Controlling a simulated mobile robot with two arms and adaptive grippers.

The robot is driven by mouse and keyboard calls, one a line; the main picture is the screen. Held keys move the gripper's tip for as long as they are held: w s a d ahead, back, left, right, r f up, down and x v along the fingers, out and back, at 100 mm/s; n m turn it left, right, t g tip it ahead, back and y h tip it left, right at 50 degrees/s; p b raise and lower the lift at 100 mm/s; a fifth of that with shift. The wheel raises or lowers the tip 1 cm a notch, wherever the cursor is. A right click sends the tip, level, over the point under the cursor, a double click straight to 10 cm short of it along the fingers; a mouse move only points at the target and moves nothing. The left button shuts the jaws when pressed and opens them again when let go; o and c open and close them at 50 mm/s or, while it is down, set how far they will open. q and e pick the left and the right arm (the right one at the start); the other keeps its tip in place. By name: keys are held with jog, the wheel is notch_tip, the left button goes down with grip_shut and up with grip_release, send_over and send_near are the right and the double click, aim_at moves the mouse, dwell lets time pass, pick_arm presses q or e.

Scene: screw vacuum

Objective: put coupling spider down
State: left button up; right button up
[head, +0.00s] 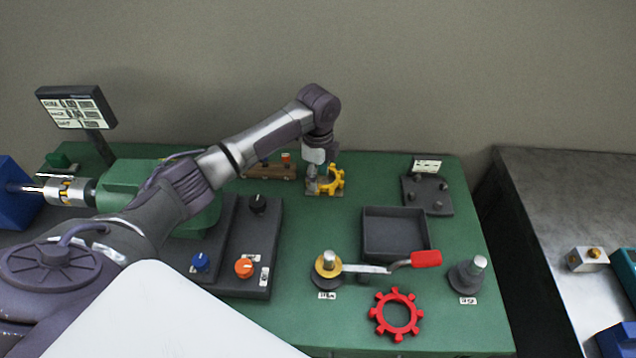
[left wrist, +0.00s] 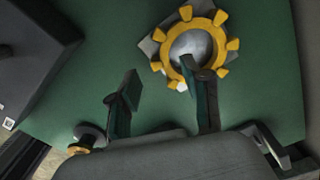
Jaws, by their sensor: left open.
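A yellow toothed coupling spider (head: 335,181) lies on a small stand at the back of the green bench. In the left wrist view the yellow spider (left wrist: 181,71) surrounds a silvery round face over a grey plate. My left gripper (head: 316,176) is right beside it, pointing down. In the left wrist view its fingers (left wrist: 165,92) are spread with nothing between them. One finger overlaps the spider's lower rim; whether it touches cannot be told. A red coupling spider (head: 396,315) lies flat at the bench front. My right gripper is not seen.
A dark empty tray (head: 395,235), a red-handled wrench (head: 385,266) on a post, a grey post (head: 468,273) and a pegged plate (head: 428,194) stand to the right. A control box (head: 240,245) with knobs lies left. Bench between box and tray is mostly clear.

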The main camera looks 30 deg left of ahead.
pick_arm(q)
notch_tip(320, 180, up, 9)
dwell(0.7)
